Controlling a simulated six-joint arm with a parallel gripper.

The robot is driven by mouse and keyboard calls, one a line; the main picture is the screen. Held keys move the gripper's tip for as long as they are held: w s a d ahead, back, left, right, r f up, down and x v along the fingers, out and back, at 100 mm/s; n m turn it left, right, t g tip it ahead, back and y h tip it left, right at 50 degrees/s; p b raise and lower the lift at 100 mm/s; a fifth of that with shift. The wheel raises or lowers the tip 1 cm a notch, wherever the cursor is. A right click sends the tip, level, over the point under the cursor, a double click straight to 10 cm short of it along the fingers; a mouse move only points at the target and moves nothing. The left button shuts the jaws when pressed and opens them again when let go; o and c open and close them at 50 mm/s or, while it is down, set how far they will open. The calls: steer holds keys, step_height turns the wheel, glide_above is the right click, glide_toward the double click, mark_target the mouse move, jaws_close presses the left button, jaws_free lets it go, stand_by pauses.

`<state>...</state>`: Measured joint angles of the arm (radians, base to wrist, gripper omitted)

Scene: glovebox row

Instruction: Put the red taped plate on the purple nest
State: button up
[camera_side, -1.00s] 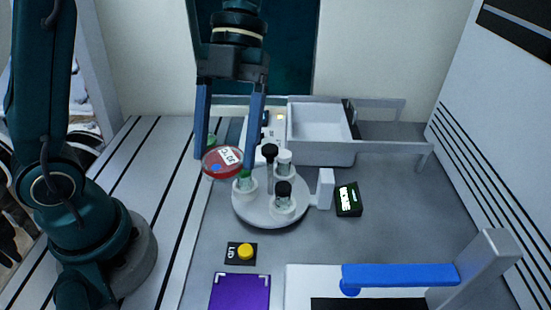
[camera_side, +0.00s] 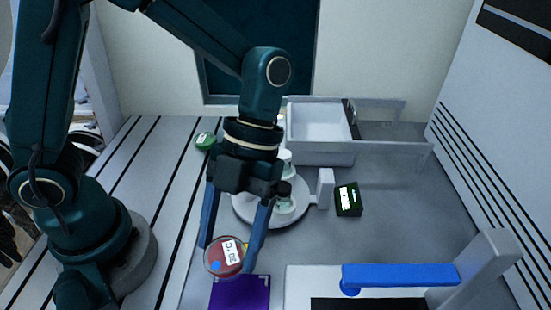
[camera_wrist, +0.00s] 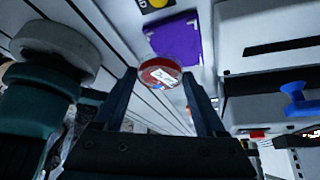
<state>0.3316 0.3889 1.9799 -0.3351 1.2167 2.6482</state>
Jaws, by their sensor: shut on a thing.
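The red taped plate (camera_side: 225,257) is a round red dish with a white label and a blue dot. My gripper (camera_side: 230,245) is shut on it and holds it in the air, tilted toward the side camera. It also shows between the fingertips in the wrist view (camera_wrist: 160,72). The purple nest (camera_side: 240,292) is a flat purple square with pale corner marks at the bottom of the side view. In that view the plate appears just above and left of it. In the wrist view the nest (camera_wrist: 176,40) appears beyond the plate, apart from the fingers.
A round rack (camera_side: 300,210) with capped tubes stands behind my gripper, partly hidden. A green-lidded dish (camera_side: 205,141) lies farther back. A dark box (camera_side: 348,199) sits right of the rack. A white device with a blue handle (camera_side: 400,278) stands right of the nest.

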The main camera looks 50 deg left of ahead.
mark_target(243, 302)
steer(key=d+f, duration=0.1)
steer(key=s+d, duration=0.1)
steer(key=s+d+f, duration=0.1)
steer(key=shift+d+f, duration=0.35)
steer(key=shift+d, duration=0.05)
steer(key=shift+f, duration=1.95)
steer(key=shift+f, duration=0.1)
steer(key=o, duration=1.3)
